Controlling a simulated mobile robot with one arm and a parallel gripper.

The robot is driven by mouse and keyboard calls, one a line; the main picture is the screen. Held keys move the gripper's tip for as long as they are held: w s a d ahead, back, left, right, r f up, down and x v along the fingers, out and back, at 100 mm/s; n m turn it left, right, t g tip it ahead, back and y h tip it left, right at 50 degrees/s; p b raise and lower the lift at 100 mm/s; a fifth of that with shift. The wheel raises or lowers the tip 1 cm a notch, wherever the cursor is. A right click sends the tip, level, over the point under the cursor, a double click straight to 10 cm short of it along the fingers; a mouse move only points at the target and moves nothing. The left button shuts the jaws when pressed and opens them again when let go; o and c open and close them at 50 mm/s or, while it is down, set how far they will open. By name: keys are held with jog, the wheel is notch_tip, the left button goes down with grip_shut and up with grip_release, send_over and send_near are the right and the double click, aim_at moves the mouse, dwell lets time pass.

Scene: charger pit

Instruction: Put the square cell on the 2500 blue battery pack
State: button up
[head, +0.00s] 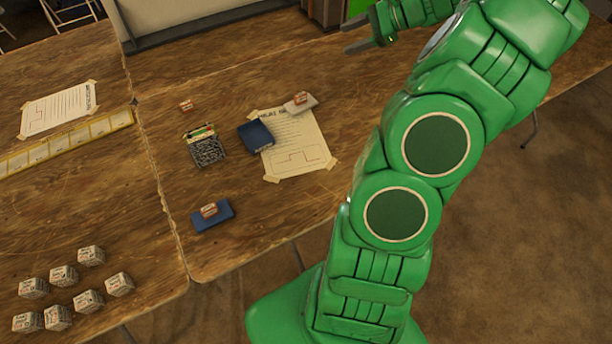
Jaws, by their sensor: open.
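A small orange-and-white cell (186,105) lies loose on the wooden table. A blue pack (226,221) near the front edge has a similar small cell (209,210) on top. A darker blue pack (255,137) lies at the left edge of a taped paper sheet, with nothing on it. A pale grey pack (306,106) bears another small cell (301,97). No 2500 marking is legible, so I cannot tell which blue pack carries it. My gripper (358,30) is open and apart from all of these, above the table's far side; its jaws look empty.
A dark patterned box (207,151) with a pale top edge stands left of the darker blue pack. Several printed cubes (62,275) stand at the lower left. A yellow strip (65,143) and taped sheets lie flat. Bare table surrounds the packs.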

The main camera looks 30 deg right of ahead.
jog(key=s+a+r+n+g+h, duration=0.15)
jog(key=s+a+n, duration=0.25)
jog(key=a, duration=0.6)
jog(key=s+a+r+n+g, duration=0.2)
jog(key=s+a+n+g, duration=0.1)
jog(key=a, duration=0.6)
jog(key=s+a+r+n+g+h, duration=0.15)
jog(key=s+a+n, duration=0.25)
jog(key=a, duration=0.6)
jog(key=s+a+f+n+g+h, duration=0.1)
jog(key=s+a+n+h, duration=0.1)
jog(key=s, duration=0.9)
jog(key=s+a+f+n+g+h, duration=0.1)
jog(key=s+a+n+h, duration=0.1)
jog(key=s+n+h, duration=0.2)
jog(key=shift+s+f+n+g, duration=0.15)
jog(key=shift+s+n+g, duration=0.25)
jog(key=shift+s+n, duration=2.6)
jog(key=s+m, duration=0.2)
jog(key=shift+s+m, duration=0.3)
